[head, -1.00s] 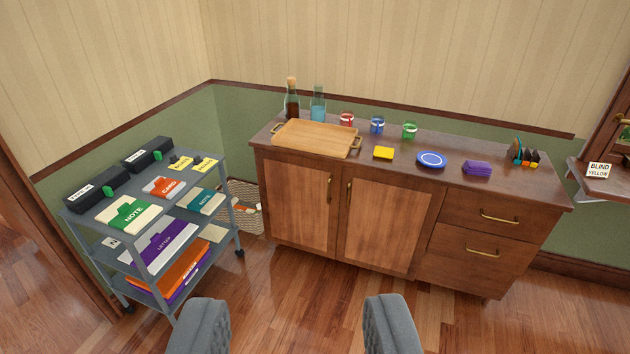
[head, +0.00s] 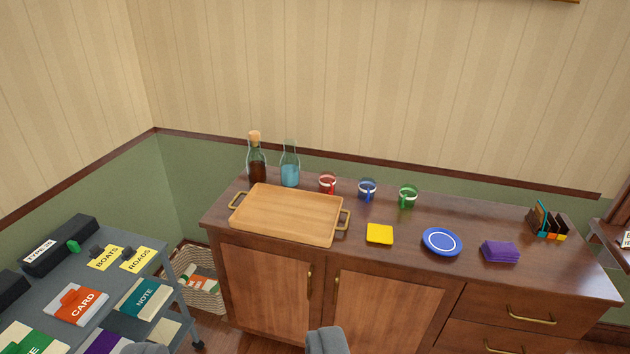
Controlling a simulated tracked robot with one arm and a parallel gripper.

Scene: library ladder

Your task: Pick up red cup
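The red cup (head: 327,183) stands upright at the back of the wooden cabinet top, just behind the right end of the wooden tray. It has a pale band near its rim. A blue cup (head: 367,189) and a green cup (head: 408,196) stand in a row to its right. The grey fingers of my gripper (head: 238,346) show only in part at the bottom edge. They are apart with nothing visible between them, well in front of and below the red cup.
The wooden tray (head: 288,212) with brass handles lies in front of two bottles (head: 257,166). A yellow block (head: 380,234), a blue plate (head: 441,242) and purple cloths (head: 500,251) lie along the front. A grey cart (head: 170,286) stands at left. A card holder stands at right.

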